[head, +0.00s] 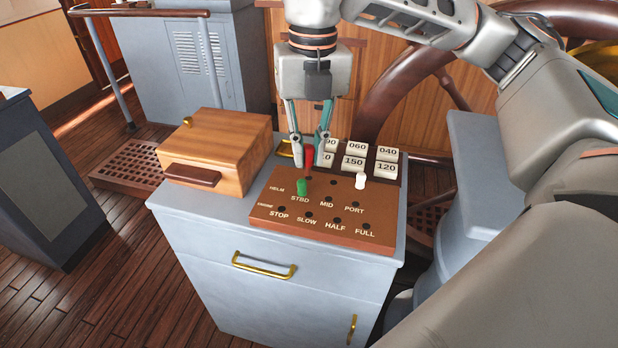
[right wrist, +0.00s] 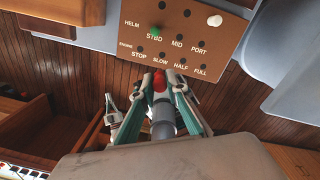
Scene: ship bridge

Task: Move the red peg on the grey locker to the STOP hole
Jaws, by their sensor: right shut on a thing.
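The panel lies on the grey locker (head: 215,240).
A green peg (head: 301,187) stands at STBD and a white peg (head: 361,181) near PORT. White number blocks (head: 354,162) stand behind the panel. A wooden box (head: 222,145) is to its left. A ship's wheel (head: 385,95) is behind.

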